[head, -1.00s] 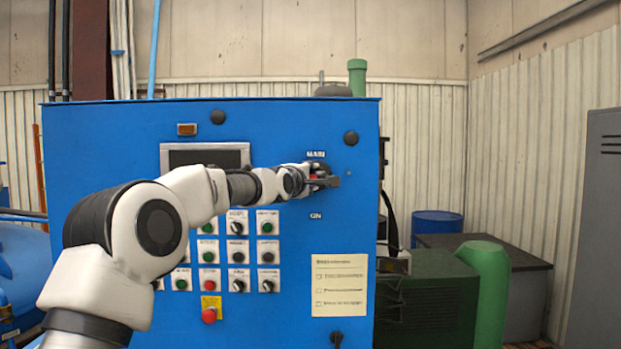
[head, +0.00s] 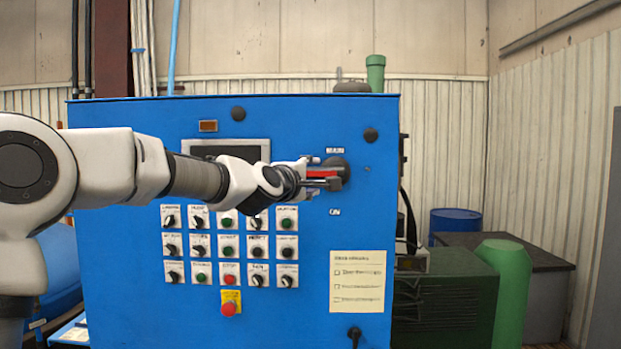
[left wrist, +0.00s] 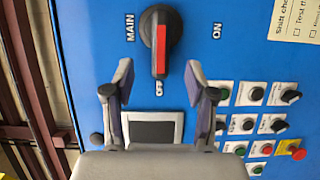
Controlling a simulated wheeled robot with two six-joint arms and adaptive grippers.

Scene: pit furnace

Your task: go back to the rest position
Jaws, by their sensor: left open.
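The main switch (head: 338,166) is a black round knob with a red handle bar (head: 322,174), high on the right of the blue cabinet front (head: 300,130). In the left wrist view the red bar (left wrist: 161,45) lies across the line between the MAIN and ON labels, one end towards a partly legible label. My left gripper (head: 325,181) overlaps the switch in the head view. In the left wrist view my left gripper (left wrist: 158,74) is open, its fingers apart on either side of the bar's near end, with nothing held. My right gripper is not in view.
Rows of buttons and knobs (head: 228,245) and a red stop button (head: 229,308) lie below my left arm. A screen (head: 235,150) is partly behind it. A paper notice (head: 357,281) hangs lower right. A green machine (head: 445,300) and a blue drum (head: 455,221) stand right.

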